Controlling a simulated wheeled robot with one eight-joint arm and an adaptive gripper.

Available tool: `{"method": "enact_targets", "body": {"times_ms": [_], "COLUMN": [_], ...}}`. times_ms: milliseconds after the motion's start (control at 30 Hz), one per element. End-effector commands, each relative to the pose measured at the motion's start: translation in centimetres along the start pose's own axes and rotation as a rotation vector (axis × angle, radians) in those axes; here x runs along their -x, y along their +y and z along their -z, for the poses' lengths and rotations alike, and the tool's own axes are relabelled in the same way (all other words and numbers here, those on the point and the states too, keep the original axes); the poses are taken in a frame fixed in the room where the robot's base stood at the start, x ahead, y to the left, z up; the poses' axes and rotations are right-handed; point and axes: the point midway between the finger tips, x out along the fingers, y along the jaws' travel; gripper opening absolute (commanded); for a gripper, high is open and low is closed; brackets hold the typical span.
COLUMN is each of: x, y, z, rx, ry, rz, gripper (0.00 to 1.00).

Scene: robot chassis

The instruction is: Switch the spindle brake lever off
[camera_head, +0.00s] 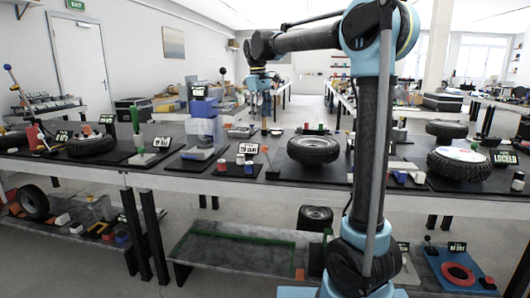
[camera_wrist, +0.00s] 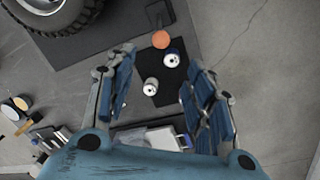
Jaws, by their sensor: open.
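A sign reading LOCKED (camera_head: 505,157) stands at the right end of the long bench, beside a tyre with a pale disc (camera_head: 459,162). A short dark lever with a round knob (camera_head: 518,178) is near that sign; I cannot tell for sure that it is the spindle brake lever. Its setting is too small to read. My gripper (camera_head: 262,92) hangs over the middle-left of the bench, far left of that lever. In the wrist view my gripper (camera_wrist: 160,58) is open, with nothing between its fingers. The lever is not in the wrist view.
A tyre (camera_head: 313,150) lies mid-bench. Blue and grey boxes (camera_head: 205,125) stand left. A lower shelf (camera_head: 235,250) runs under the bench.

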Motion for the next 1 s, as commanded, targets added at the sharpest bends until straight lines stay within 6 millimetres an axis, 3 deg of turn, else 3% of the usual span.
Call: {"method": "enact_targets", "body": {"times_ms": [700,1000], "x": [-12.1,-15.8], "y": [0.0,0.0], "z": [-0.1,-0.1], "rx": [-0.001,-0.002], "ry": [0.0,0.0], "rz": [0.0,0.0], "gripper": [0.49,0.49]}}
